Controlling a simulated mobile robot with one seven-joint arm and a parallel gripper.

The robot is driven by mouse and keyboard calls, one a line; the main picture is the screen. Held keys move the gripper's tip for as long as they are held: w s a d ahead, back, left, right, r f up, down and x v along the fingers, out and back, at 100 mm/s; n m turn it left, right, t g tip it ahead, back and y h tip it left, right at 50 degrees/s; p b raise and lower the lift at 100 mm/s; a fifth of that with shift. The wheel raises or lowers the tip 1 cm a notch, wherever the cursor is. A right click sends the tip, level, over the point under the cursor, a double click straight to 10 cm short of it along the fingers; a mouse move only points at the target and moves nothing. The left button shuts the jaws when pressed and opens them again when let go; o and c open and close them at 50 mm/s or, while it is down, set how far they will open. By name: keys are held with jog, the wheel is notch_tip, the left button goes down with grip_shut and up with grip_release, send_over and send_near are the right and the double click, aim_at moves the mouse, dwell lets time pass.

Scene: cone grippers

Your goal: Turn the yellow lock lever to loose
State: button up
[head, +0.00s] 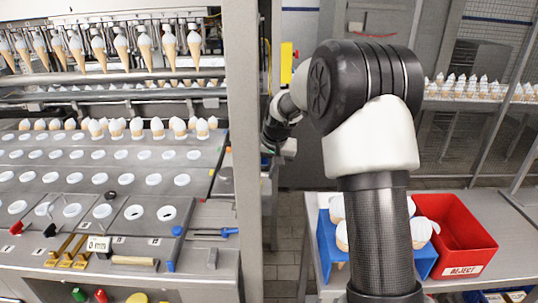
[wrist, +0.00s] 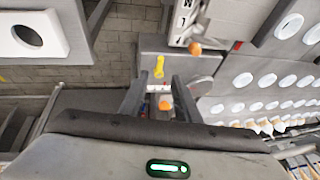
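In the wrist view the yellow lock lever (wrist: 159,67) is a small yellow piece on the face of a grey block (wrist: 196,66). My gripper (wrist: 158,82) is open, its two dark fingers pointing toward the block. The lever shows between and just beyond the fingertips; I cannot tell whether they touch it. Nothing is seen held. In the head view my wrist (head: 280,135) is beside the machine's grey post, and the fingers are not clear. I cannot identify the lever there, and no lock marking is readable.
An orange knob (wrist: 195,48) and a lettered white strip (wrist: 183,20) are close to the block. The perforated cone plate (head: 95,180) lies left of the post (head: 247,120). A red reject bin (head: 462,235) and blue tray (head: 325,240) stand at right.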

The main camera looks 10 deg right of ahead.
jog(key=v, duration=0.9)
jog(key=shift+s, duration=0.15)
